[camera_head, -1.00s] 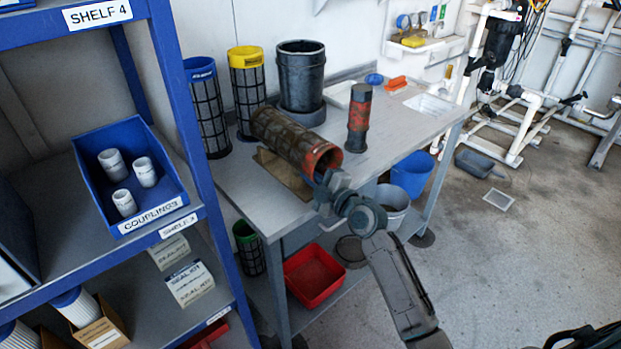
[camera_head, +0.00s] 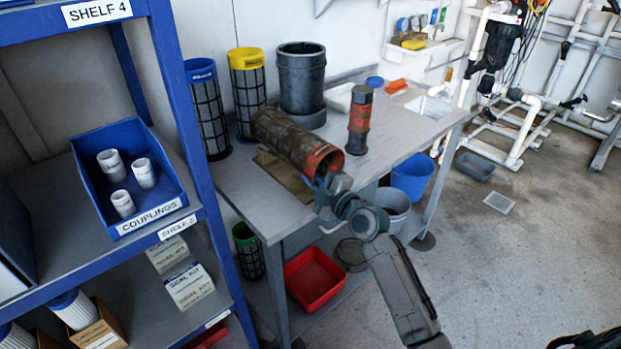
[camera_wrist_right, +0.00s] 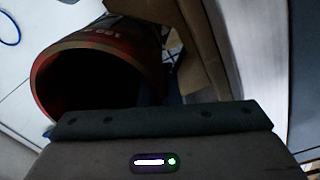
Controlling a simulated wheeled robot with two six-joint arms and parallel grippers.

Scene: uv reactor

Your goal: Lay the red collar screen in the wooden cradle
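The red collar screen (camera_head: 285,138) is a dark mesh cylinder with a worn red collar at its near right end. It lies on its side on the bench, over the wooden cradle (camera_head: 286,176), whose near edge shows below it. Whether it is fully seated is hard to tell. In the right wrist view the open red collar (camera_wrist_right: 110,40) and a brown cradle wall (camera_wrist_right: 203,45) fill the upper part. My right gripper (camera_head: 334,184) is at the collar end, close to its lower rim. Its fingertips are hidden, so its opening and any contact are unclear. My left gripper is out of view.
A blue-collared screen (camera_head: 207,110), a yellow-collared screen (camera_head: 246,90) and a black pot (camera_head: 301,78) stand behind. A red and dark cylinder (camera_head: 359,120) stands upright to the right. The blue shelf (camera_head: 190,130) is at left. The bench (camera_head: 400,130) is clear right of the cylinder.

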